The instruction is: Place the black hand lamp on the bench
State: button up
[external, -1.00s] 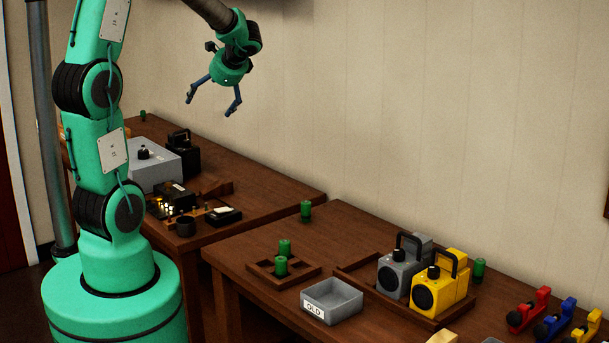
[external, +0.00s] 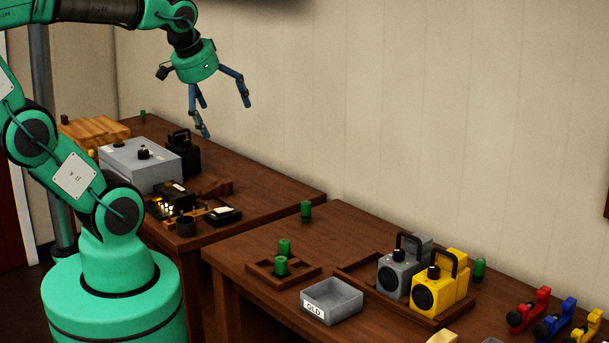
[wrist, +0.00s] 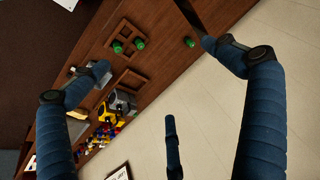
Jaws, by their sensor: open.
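The black hand lamp (external: 184,152) stands upright on the left table, behind the grey box and near the wall; the box hides part of it. I cannot make it out in the wrist view. A grey hand lamp (external: 394,273) and a yellow hand lamp (external: 432,290) stand in a wooden tray (external: 357,270) on the right-hand bench (external: 262,233). My gripper (external: 222,117) is open and empty, high above the tables, up and to the right of the black lamp. Its spread fingers also show in the wrist view (wrist: 155,62), with nothing between them.
A grey box (external: 140,168) with a black knob and small black items crowd the left table. The bench also bears a square wooden holder (external: 258,270) with green cylinders, a grey bin labelled OLD (external: 345,297) and coloured clamp-like pieces (external: 528,308). Bare wood shows between them.

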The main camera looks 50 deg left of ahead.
jog(key=s+d, duration=0.1)
jog(key=s+d+h, duration=0.1)
jog(key=d, duration=0.1)
jog(key=shift+d+n+t, duration=0.15)
jog(key=shift+n+t, duration=0.15)
dwell(0.5)
jog(key=w+a+f+m+g+y+b, duration=0.1)
jog(key=w+a+f+m+g+y, duration=0.15)
jog(key=w+a, duration=0.7)
jog(key=w+a+f+m+g+y, duration=0.1)
jog(key=w+a+f+m+y, duration=0.3)
jog(key=a, duration=1.1)
jog(key=w+a+f+m+g+y+b, duration=0.1)
jog(key=w+a+f+m+g+y, duration=0.15)
jog(key=w+a, duration=0.8)
jog(key=w+a+f+m+y, duration=0.2)
jog(key=a+f+m, duration=0.2)
jog(key=a+f, duration=0.7)
jog(key=w+a+f+m+y, duration=0.2)
jog(key=a+f+m, duration=0.3)
jog(key=a+f, duration=0.6)
jog(key=w+a, duration=0.1)
jog(key=a, duration=0.4)
jog(key=shift+w+f+y+b, duration=0.3)
jog(key=shift+w+b, duration=0.05)
jog(key=shift+b, duration=0.05)
jog(key=shift+a, duration=0.1)
